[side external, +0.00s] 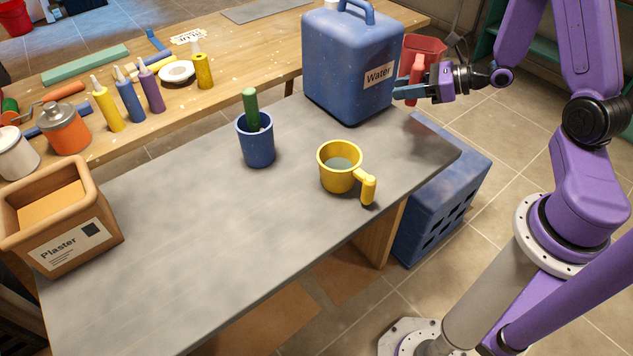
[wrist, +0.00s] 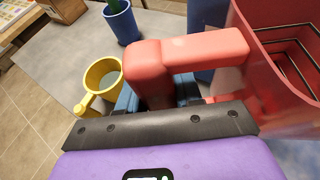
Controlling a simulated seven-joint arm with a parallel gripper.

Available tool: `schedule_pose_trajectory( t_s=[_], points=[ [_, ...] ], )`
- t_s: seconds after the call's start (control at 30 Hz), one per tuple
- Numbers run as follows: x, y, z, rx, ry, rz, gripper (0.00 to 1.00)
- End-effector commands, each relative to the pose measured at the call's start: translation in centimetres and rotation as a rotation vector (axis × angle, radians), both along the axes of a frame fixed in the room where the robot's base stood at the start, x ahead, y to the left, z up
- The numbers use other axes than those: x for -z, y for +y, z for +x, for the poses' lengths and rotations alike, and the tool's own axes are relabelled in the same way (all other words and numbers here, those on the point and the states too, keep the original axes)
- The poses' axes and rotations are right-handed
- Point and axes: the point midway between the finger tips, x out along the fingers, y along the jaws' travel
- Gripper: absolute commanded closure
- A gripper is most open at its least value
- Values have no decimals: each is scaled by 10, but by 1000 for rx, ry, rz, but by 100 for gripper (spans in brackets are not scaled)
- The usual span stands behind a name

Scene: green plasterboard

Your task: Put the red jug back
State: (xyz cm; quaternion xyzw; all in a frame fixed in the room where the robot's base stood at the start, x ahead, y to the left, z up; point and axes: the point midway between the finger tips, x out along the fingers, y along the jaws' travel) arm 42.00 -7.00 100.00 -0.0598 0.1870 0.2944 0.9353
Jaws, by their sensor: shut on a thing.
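The red jug (side external: 424,46) is beside the right side of the blue water container (side external: 352,60), partly hidden behind it and my wrist. My gripper (side external: 408,92) is shut on the jug's upright handle (side external: 416,72). In the wrist view the jug's body (wrist: 262,85) fills the right side, and its handle (wrist: 150,75) runs between my fingers. The jug looks upright in the side view. I cannot tell whether its base touches anything.
A yellow measuring cup (side external: 338,172) with liquid and a blue cup (side external: 256,142) holding a green-handled tool stand on the grey table (side external: 210,230). A plaster box (side external: 62,222) is at left. A blue crate (side external: 440,195) sits below the table's right edge.

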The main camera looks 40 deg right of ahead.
Motion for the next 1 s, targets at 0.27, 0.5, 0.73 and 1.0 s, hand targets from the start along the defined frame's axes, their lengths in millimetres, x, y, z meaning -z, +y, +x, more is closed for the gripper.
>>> schedule_pose_trajectory(
  t_s=[0.27,0.5,0.73,1.0],
  points=[
    [1,53,-5,-139,-1,2,100],
    [4,148,-36,-398,0,2,100],
    [7,227,-87,-648,0,1,100],
    [10,285,-152,-880,0,-1,100]
  ],
)
